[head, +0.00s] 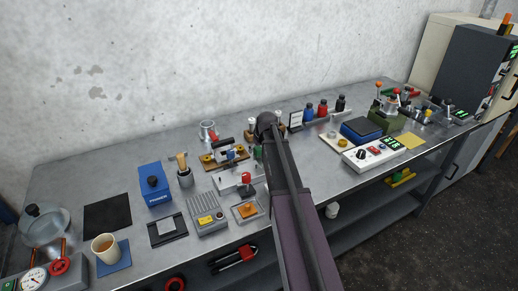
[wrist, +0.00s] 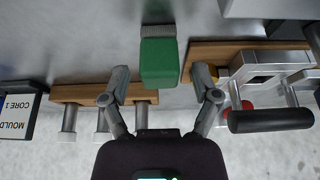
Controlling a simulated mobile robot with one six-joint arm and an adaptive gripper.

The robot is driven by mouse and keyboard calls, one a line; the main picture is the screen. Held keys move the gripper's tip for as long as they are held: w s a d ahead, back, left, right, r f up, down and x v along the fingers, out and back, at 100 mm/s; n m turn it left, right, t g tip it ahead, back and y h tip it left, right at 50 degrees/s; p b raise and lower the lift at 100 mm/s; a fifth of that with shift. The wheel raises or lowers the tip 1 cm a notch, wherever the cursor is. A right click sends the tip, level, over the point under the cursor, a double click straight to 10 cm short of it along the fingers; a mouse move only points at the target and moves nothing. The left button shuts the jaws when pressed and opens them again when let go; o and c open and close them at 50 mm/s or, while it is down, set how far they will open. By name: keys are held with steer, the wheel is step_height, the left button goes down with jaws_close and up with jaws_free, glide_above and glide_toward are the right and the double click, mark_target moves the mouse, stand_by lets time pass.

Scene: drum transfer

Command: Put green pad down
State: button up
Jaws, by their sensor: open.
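The green pad (wrist: 159,62) is a green block with a grey end, seen in the wrist view just ahead of my gripper. My gripper (wrist: 162,86) is open. Its two fingertips are on either side of the pad's near end, with a gap on both sides. A bit of green (head: 258,153) shows beside my arm in the head view; my arm hides most of that spot and my fingers. I cannot tell whether the pad rests fully on the metal bench (head: 130,170).
A wooden rack (wrist: 75,94) with metal pegs lies left of the pad in the wrist view. A wooden-based clamp with a black handle (wrist: 270,118) is close on the right. A sign reading MOULD CORE 1 (wrist: 18,103) stands at far left.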

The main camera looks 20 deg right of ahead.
steer(key=p+v, duration=1.1)
steer(key=v, duration=0.1)
stand_by(0.5)
steer(key=shift+r, duration=0.15)
steer(key=shift+a, duration=0.1)
stand_by(0.4)
steer(key=s+a+f+g, duration=0.1)
steer(key=s+a+g, duration=0.3)
steer(key=s+a, duration=1.7)
steer(key=shift+a+f+g, duration=0.25)
steer(key=shift+a+g, duration=0.05)
steer(key=shift+a, duration=0.35)
